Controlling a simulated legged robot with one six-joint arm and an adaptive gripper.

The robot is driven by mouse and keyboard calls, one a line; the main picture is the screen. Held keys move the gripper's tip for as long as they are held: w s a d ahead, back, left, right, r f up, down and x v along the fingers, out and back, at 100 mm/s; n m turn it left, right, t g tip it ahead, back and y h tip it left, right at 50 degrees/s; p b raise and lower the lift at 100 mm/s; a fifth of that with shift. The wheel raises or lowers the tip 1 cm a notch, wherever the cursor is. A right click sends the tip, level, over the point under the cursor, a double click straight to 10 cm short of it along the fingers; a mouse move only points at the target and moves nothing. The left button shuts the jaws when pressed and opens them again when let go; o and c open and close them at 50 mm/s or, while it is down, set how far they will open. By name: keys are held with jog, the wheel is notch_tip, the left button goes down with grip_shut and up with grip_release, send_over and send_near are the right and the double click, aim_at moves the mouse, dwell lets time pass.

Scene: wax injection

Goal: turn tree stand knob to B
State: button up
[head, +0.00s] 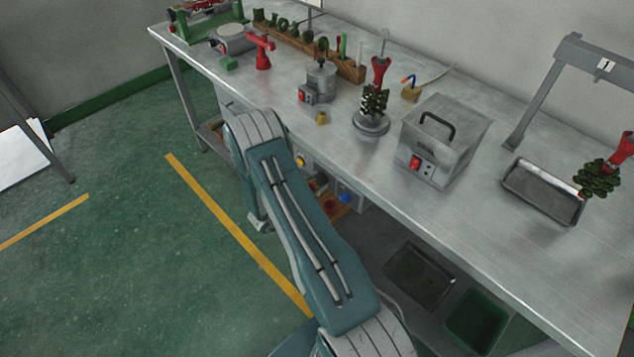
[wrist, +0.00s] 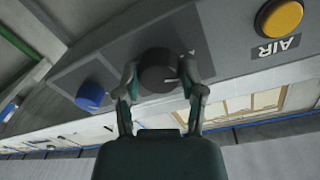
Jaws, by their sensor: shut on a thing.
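A round black knob (wrist: 158,70) sits on a dark square plate of a grey panel in the wrist view. Its white mark points to the right in that view. A partly hidden letter, seemingly an A, shows on the plate to the knob's upper right; I see no B. My gripper (wrist: 162,88) is shut on the knob, one finger on each side. In the head view my arm hides the gripper and the knob. The tree stand (head: 370,124) stands on the bench, holding a dark green wax tree with a red top.
On the panel, a yellow button (wrist: 283,18) marked AIR lies right of the knob and a blue knob (wrist: 90,96) lies left. The metal bench (head: 280,110) above carries a steel heater box (head: 470,150) and a tray (head: 542,190). Bins stand underneath.

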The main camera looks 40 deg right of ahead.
jog(key=m, duration=0.7)
jog(key=shift+w+r, duration=0.1)
jog(key=m, duration=0.3)
jog(key=shift+m+t, duration=0.3)
jog(key=m, duration=1.1)
jog(key=shift+s+t, duration=0.3)
jog(key=shift+t, duration=0.1)
jog(key=m, duration=0.4)
jog(key=shift+f, duration=0.2)
jog(key=shift+m+t, duration=0.3)
jog(key=shift+m, duration=1.3)
jog(key=shift+w, duration=0.1)
jog(key=shift+r, duration=0.1)
